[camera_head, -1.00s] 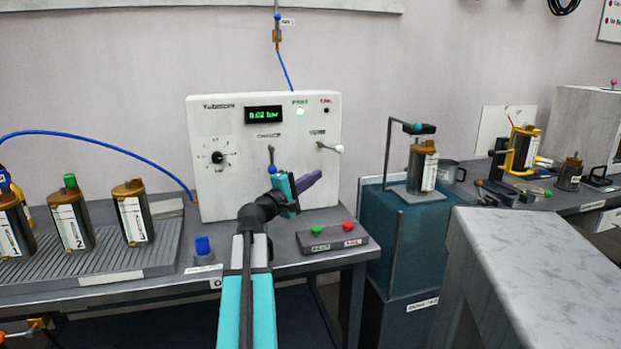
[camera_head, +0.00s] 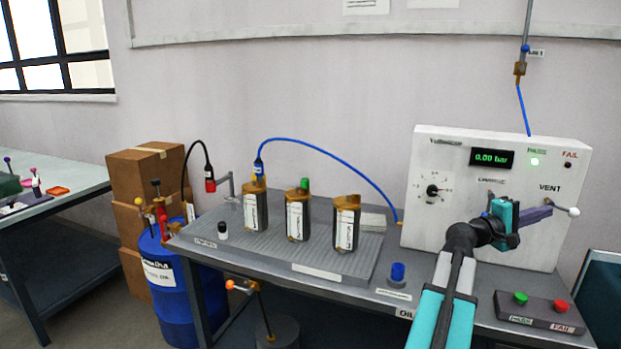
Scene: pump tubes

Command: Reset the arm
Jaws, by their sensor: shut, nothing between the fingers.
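My arm reaches up from the bottom right of the head view, with teal and black links. My gripper (camera_head: 541,213) is at its end, in front of the white test panel (camera_head: 426,156). Its purple-grey fingers look closed and empty and point right toward the vent lever (camera_head: 573,211). Whether they touch the lever, I cannot tell. The panel display (camera_head: 492,157) reads 0.00 bar and the green pass light (camera_head: 535,162) is lit. Part of the panel's lower front is hidden behind my gripper.
Three pump tubes (camera_head: 346,223) stand on a ribbed tray (camera_head: 330,268), the left one joined to a blue hose (camera_head: 330,153). A blue cap (camera_head: 398,272) and a button box (camera_head: 540,311) sit near the bench front. A blue drum (camera_head: 165,300) and boxes (camera_head: 150,170) stand left.

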